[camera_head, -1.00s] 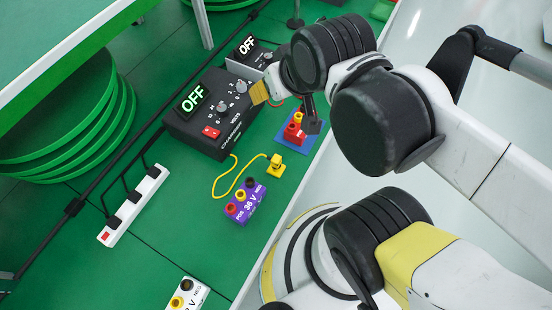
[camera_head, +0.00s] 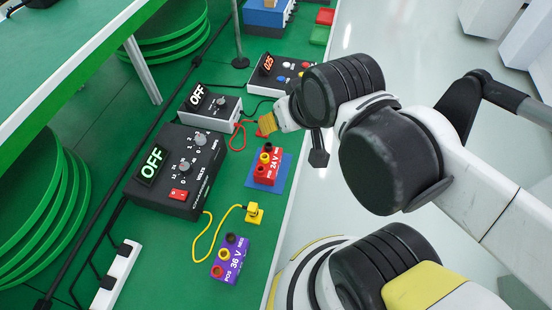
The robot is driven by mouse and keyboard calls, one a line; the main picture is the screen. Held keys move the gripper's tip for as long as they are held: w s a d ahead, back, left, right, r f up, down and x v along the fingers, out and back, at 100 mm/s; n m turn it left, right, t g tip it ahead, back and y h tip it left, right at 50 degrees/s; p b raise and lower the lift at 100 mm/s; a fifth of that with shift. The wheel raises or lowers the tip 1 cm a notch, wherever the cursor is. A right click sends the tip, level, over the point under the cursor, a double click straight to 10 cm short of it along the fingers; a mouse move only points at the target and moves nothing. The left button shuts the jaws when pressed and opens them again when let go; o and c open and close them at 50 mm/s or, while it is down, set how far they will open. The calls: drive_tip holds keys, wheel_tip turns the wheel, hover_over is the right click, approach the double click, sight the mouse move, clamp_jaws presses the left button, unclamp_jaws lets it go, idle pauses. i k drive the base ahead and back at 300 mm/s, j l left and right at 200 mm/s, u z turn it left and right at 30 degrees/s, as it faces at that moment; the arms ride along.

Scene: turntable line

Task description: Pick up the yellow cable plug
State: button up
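The yellow cable plug (camera_head: 254,212) is a small yellow block on the green table, right of the large black OFF device. Its yellow cable (camera_head: 213,235) curves left and down towards the purple 36 V block.
The purple 36 V block (camera_head: 231,259) lies just below the plug. The red 24 V block (camera_head: 267,167) stands on a blue mat (camera_head: 253,184) above it. The large black OFF device (camera_head: 178,170) and a smaller grey one (camera_head: 209,107) stand left. The table's right edge is near.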

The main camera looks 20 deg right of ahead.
sight(253, 209)
drive_tip(key=k+j+u, duration=0.3)
drive_tip(key=j+u, duration=0.3)
drive_tip(key=k+j+u, duration=0.15)
drive_tip(key=u, duration=0.2)
drive_tip(key=j, duration=0.1)
